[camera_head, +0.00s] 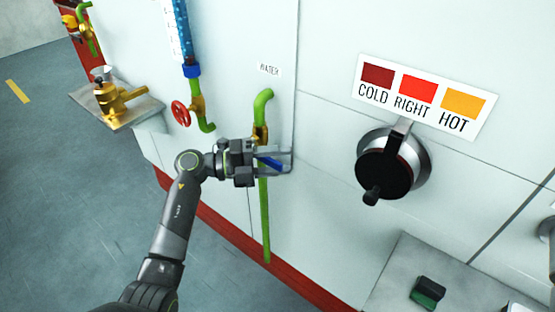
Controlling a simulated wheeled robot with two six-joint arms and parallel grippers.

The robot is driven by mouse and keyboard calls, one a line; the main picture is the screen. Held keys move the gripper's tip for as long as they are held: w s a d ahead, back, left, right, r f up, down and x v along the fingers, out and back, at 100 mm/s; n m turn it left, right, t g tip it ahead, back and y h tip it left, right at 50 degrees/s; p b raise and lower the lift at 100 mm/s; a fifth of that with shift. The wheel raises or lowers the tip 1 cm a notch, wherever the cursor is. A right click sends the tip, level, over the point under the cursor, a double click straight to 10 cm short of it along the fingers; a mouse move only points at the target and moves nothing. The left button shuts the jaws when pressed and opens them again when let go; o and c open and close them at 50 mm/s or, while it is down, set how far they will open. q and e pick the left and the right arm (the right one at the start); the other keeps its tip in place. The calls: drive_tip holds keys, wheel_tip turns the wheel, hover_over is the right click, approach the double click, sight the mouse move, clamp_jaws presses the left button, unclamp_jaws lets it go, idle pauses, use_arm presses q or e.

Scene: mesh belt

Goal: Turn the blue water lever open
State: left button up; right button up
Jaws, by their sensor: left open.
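The blue water lever (271,163) sits on the green water pipe (265,215), below the WATER label (269,69) on the white wall panel. The lever points right and slightly down. My left gripper (289,162) comes in from the left across the pipe. It is open, and its fingers appear above and below the lever in the picture. I cannot tell if either finger touches it. The gripper body hides part of the pipe and the lever's base. A brass valve body (260,133) shows just above the gripper. My right gripper is out of view.
A red handwheel (181,113) and a sight tube (181,30) are up and left of the lever. A black dial (386,172) stands to the right under a COLD RIGHT HOT sign (424,97). A ledge (400,265) holds a green-and-black block (428,291).

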use_arm(q)
drive_tip(key=shift+c, duration=0.4)
clamp_jaws()
drive_tip(key=shift+f, duration=0.1)
drive_tip(key=f+m+y, duration=0.2)
drive_tip(key=shift+w+a+f+b, duration=0.2)
drive_tip(key=shift+f+b, duration=0.1)
drive_tip(key=shift+f, duration=0.1)
drive_tip(key=shift+w+a+f+m+t+y+b, duration=0.2)
drive_tip(key=shift+a+f+m+y+b, duration=0.1)
drive_tip(key=shift+f+m+y, duration=0.35)
drive_tip(key=shift+w+a+f+m+t+y+b, duration=0.15)
drive_tip(key=shift+a+f+m+y+b, duration=0.15)
drive_tip(key=shift+f+y, duration=0.4)
drive_tip(key=shift+r, duration=0.15)
drive_tip(key=shift+o, duration=0.4)
unclamp_jaws()
